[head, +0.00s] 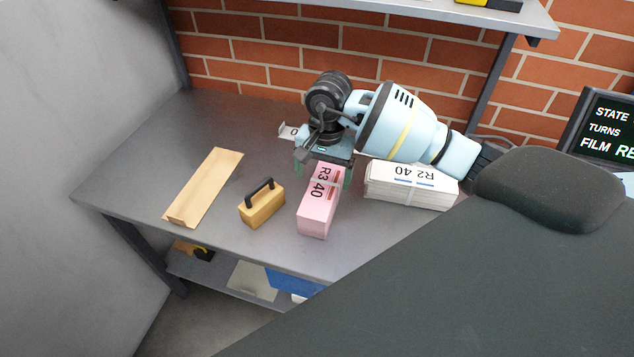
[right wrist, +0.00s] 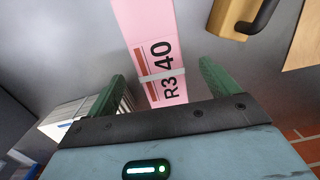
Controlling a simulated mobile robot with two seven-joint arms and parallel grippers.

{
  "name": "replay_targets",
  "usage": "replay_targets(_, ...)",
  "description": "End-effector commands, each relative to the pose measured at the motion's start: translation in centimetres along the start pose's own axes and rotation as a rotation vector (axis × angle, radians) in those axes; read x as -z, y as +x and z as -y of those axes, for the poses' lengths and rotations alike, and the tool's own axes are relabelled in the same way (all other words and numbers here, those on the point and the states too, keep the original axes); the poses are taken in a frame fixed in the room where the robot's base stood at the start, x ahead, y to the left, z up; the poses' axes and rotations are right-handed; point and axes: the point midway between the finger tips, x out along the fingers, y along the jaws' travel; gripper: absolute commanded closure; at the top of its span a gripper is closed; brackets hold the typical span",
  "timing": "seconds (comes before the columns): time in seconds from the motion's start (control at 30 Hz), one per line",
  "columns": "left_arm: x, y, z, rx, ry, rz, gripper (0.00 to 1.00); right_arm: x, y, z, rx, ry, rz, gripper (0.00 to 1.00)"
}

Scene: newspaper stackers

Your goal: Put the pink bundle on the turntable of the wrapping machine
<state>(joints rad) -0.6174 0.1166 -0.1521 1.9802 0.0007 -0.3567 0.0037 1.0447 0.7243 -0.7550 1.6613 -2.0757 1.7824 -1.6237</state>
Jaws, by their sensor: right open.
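The pink bundle (head: 318,206), marked R3 40 and bound with a pale strap, lies on the grey table. It also shows in the right wrist view (right wrist: 150,45). My right gripper (head: 323,180) is over the rear end of the bundle. Its green fingers (right wrist: 165,85) are apart, one on each side of the bundle, with gaps between. The bundle is not gripped. My left gripper is not in view. The turntable and the wrapping machine are not clearly seen; only a dark screen (head: 607,130) with text such as FILM shows at the right edge.
A white bundle (head: 410,188) marked R2 40 lies close to the right of the pink one. A yellow block with a black handle (head: 262,205) stands to its left. A flat tan piece (head: 205,187) lies further left. A brick wall is behind, with a shelf above.

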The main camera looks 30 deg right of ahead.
Motion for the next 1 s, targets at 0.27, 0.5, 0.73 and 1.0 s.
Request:
replay_targets(0.27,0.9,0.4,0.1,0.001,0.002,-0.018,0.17,1.3,-0.7,-0.6,-0.034,-0.014,-0.051,0.13)
replay_targets(0.5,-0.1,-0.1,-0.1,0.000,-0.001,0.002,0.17,1.3,1.4,-0.6,-0.033,-0.013,-0.047,0.13)
replay_targets(0.73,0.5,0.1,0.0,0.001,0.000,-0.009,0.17,1.3,2.1,-0.6,-0.032,-0.013,-0.048,0.13)
replay_targets(1.0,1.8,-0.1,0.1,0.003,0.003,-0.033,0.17,1.2,5.5,-0.9,-0.030,-0.012,-0.047,0.13)
